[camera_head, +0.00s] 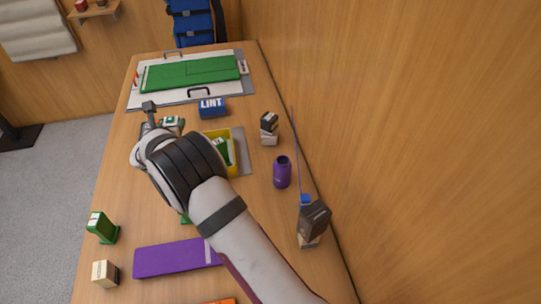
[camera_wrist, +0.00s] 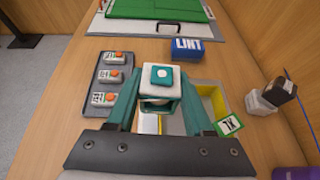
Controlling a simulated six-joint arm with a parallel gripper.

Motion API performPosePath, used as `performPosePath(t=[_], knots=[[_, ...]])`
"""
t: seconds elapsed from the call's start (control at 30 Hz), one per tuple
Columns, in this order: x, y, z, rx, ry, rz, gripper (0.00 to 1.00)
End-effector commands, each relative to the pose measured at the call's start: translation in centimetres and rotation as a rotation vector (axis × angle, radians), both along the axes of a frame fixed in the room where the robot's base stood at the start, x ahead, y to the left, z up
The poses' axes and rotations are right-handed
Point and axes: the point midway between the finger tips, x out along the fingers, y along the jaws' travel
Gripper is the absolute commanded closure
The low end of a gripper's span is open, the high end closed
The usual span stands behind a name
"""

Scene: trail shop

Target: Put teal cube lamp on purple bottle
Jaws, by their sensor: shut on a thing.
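The teal cube lamp (camera_wrist: 148,78), a white cube with a teal square on top, is between the two teal fingers of my gripper (camera_wrist: 160,98) in the wrist view. My gripper is shut on it, and the lamp looks upright. The purple bottle (camera_head: 282,172) stands upright on the table in the head view, to the right of my arm and apart from it. Only a piece of the bottle (camera_wrist: 294,174) shows at the lower right corner of the wrist view. In the head view my wrist hides most of the gripper.
A tray (camera_wrist: 101,103) with several orange-buttoned white cubes lies left of my gripper. A yellow-rimmed bin (camera_head: 235,152) lies between my wrist and the bottle.

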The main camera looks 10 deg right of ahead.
Motion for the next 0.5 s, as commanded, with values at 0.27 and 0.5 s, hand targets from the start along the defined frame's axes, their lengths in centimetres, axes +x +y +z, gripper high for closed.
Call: performPosePath(t=[0.27, 0.5], knots=[[-2.4, -15.6, 4.5, 0.001, 0.0, -0.519, 1.0], [-9.6, -26.1, 6.0, -0.001, 0.001, -0.951, 1.0]])
